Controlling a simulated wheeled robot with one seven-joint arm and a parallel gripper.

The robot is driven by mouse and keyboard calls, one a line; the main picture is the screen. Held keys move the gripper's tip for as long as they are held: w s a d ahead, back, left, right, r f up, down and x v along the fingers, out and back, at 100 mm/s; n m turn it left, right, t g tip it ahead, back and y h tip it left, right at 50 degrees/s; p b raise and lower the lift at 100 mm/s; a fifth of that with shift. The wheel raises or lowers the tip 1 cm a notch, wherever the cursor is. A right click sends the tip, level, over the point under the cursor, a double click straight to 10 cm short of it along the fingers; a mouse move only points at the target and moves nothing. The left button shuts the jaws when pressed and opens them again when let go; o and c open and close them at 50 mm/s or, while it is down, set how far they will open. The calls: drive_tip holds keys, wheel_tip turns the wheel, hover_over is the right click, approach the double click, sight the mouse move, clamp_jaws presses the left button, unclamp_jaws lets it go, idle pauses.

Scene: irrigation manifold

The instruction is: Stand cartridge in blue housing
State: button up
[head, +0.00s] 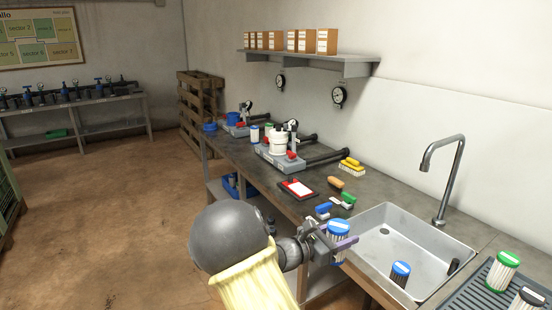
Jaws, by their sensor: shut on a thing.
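My gripper (336,243) is shut on a white pleated cartridge with a blue cap (340,228). It holds the cartridge roughly upright near the sink's left front edge. A blue housing (233,118) stands on a grey manifold base at the far end of the bench, well away from my gripper. Whether anything is inside it is too small to tell. A blue ring or lid (209,127) lies left of it.
A sink (385,237) holds a dark-blue-capped cartridge (400,273). A green-capped cartridge (503,270) stands on the drainer at right. A white housing (278,143), a red-and-white tray (297,188), brushes and a sponge (351,168) occupy the bench. Open floor lies left.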

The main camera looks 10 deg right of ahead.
drive_tip(key=w+a+f+n+t+y+p, duration=0.3)
drive_tip(key=a+f+n+t+y+p, duration=0.4)
drive_tip(key=a+t+p, duration=0.3)
drive_tip(key=s+a+f+n+t+y+p, duration=0.4)
drive_tip(key=s+f+n+y+p, duration=0.3)
drive_tip(key=f+y, duration=0.3)
drive_tip(key=shift+s+a+n+y, duration=0.35)
drive_tip(key=shift+a+n, duration=0.35)
drive_tip(key=shift+a, duration=0.15)
